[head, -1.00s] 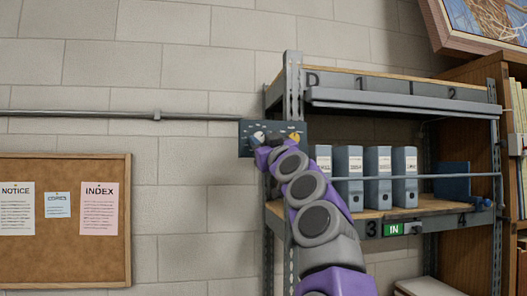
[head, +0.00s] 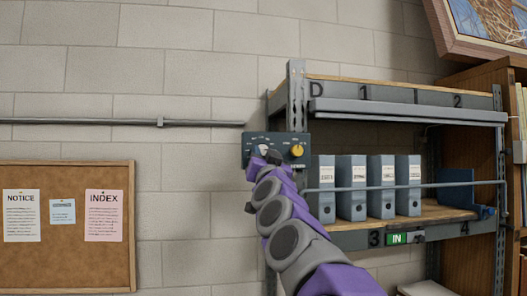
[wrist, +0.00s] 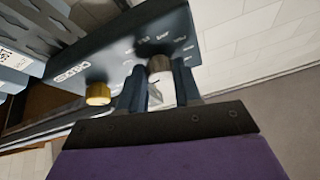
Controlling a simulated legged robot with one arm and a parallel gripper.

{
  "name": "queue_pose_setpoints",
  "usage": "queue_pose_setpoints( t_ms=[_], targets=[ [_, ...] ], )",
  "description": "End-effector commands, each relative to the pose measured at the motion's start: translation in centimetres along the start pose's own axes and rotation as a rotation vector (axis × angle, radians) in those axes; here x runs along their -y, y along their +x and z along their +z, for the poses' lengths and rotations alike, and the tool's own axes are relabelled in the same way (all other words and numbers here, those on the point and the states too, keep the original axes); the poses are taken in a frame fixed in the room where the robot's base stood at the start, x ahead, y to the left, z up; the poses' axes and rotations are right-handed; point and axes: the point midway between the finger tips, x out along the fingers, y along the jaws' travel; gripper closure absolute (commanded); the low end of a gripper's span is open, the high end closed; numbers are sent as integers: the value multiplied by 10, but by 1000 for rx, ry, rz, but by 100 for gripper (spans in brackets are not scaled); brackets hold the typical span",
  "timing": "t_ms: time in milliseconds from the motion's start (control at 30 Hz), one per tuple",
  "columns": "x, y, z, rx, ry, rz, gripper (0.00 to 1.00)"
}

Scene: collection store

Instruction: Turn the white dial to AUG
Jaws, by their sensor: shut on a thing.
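The white dial (head: 262,150) is on the left part of a dark panel (head: 273,138) fixed by the shelf post. My gripper (head: 265,157) reaches up to the panel and is shut on the dial. In the wrist view the dial (wrist: 161,92) sits between the two fingers of my gripper (wrist: 160,88). Small white labels ring the dial, too small and tilted to read for certain. The dial's pointer setting cannot be told. A yellow knob (head: 297,150) is on the same panel to the right, and it also shows in the wrist view (wrist: 98,94).
A metal shelf (head: 405,92) with several grey-blue binders (head: 350,190) stands right of the panel. A pipe (head: 120,122) runs along the wall to the left. A cork board (head: 65,265) hangs at lower left. The wall between is bare.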

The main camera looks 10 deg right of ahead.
Motion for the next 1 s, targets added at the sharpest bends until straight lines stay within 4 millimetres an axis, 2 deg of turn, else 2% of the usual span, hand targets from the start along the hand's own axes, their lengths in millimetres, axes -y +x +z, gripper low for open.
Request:
queue_pose_setpoints(
  t_ms=[600,633,867,1000],
  targets=[
    [1,0,-2,-6,22,11,97],
    [1,0,-2,-6,22,11,64],
    [1,1,0,-4,22,11,42],
    [1,1,0,-3,21,11,42]
  ],
)
